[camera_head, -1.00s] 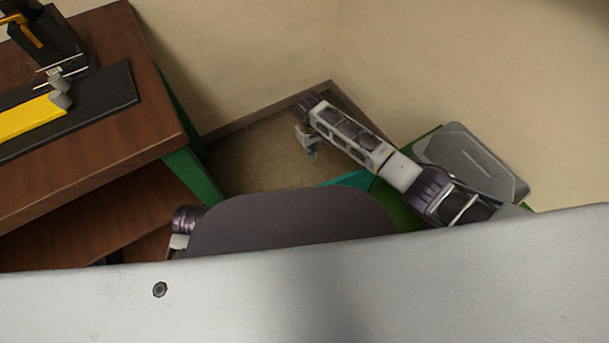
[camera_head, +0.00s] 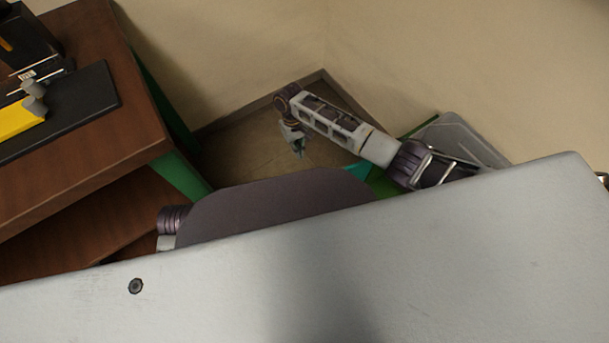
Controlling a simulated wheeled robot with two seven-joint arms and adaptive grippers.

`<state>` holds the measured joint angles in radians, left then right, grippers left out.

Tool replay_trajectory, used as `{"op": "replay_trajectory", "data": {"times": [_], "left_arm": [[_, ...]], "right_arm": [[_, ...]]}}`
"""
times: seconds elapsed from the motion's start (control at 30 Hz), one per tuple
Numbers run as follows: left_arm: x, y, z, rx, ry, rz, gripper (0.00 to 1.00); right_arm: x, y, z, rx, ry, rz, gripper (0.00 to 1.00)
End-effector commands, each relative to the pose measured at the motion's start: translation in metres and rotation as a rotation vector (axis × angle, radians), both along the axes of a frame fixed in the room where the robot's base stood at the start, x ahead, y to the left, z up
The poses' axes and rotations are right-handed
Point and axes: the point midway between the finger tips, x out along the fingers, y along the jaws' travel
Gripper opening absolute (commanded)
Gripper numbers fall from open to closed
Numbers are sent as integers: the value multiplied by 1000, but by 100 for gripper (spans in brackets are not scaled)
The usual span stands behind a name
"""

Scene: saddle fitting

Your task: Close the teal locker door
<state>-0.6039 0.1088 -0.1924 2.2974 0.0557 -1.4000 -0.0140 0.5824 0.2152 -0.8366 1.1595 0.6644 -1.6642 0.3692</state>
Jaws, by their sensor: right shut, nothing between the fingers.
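The teal locker door (camera_head: 357,169) shows only as a small teal sliver beside a green locker (camera_head: 388,183). Most of the door is hidden behind my own body in the foreground, so its angle is unclear. My right arm comes in from the right, passing over the locker. My right gripper (camera_head: 298,149) hangs at its end, shut and empty, to the left of the teal sliver and over the floor in the corner. It appears apart from the visible part of the door.
A brown workbench (camera_head: 110,140) with green legs and a lower shelf stands at the left. A black mat (camera_head: 88,105) and a yellow item (camera_head: 18,119) lie on it. A grey tray-like lid (camera_head: 462,133) is by the right wall. Bare floor (camera_head: 240,150) shows in the corner.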

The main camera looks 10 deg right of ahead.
Motion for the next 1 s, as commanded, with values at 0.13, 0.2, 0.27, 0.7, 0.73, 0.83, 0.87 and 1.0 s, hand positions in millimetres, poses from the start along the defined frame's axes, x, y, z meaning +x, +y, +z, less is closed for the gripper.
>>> {"op": "replay_trajectory", "data": {"times": [0.13,0.2,0.27,0.7,0.73,0.83,0.87,1.0], "left_arm": [[-1,0,0,1,3,0,48],[-1,0,0,1,4,0,48],[-1,0,0,1,4,1,48],[-1,0,0,1,4,1,48],[-1,0,-1,1,4,1,48],[-1,0,-1,-1,2,1,48],[-1,0,-1,-1,2,1,48],[-1,-1,4,-5,-6,-1,48]], "right_arm": [[-3,-1,1,-16,11,-38,0],[-3,-2,1,-22,13,-54,0],[-3,-2,1,-25,13,-64,0],[-3,-2,0,-28,12,-75,0],[-4,-2,-1,-28,12,-75,0],[-5,-2,-4,-28,13,-75,0],[-5,-2,-6,-28,13,-75,0],[-7,-3,-16,-28,13,-75,0]]}}
